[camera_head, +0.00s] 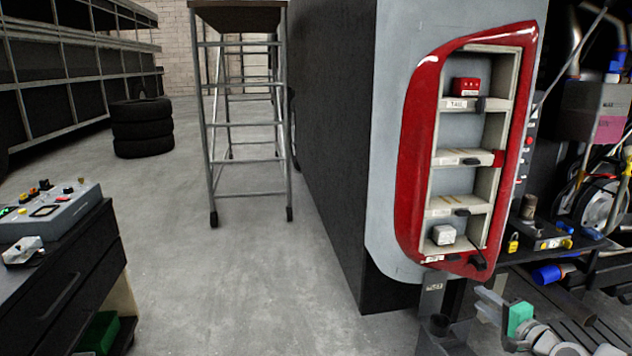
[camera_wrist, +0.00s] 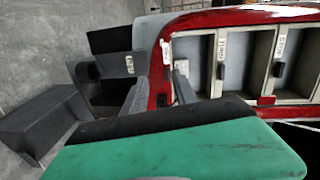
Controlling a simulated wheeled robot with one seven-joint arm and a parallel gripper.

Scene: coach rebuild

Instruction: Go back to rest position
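My gripper (camera_head: 485,305) is at the lower right of the head view, below and in front of the red-framed shelf panel (camera_head: 425,130). Its green body (camera_head: 520,318) is behind the grey fingers. The fingers look apart, with nothing seen between them. In the wrist view the green body (camera_wrist: 190,150) fills the bottom, and the grey fingers point up toward the red frame (camera_wrist: 160,60) of the panel. My gripper appears clear of both.
A bench with a control box (camera_head: 50,210) stands at the left. A wheeled ladder (camera_head: 245,110) and stacked tyres (camera_head: 142,128) stand behind. Tools and a rack with a yellow padlock (camera_head: 513,243) crowd the right. The middle floor (camera_head: 220,270) is clear.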

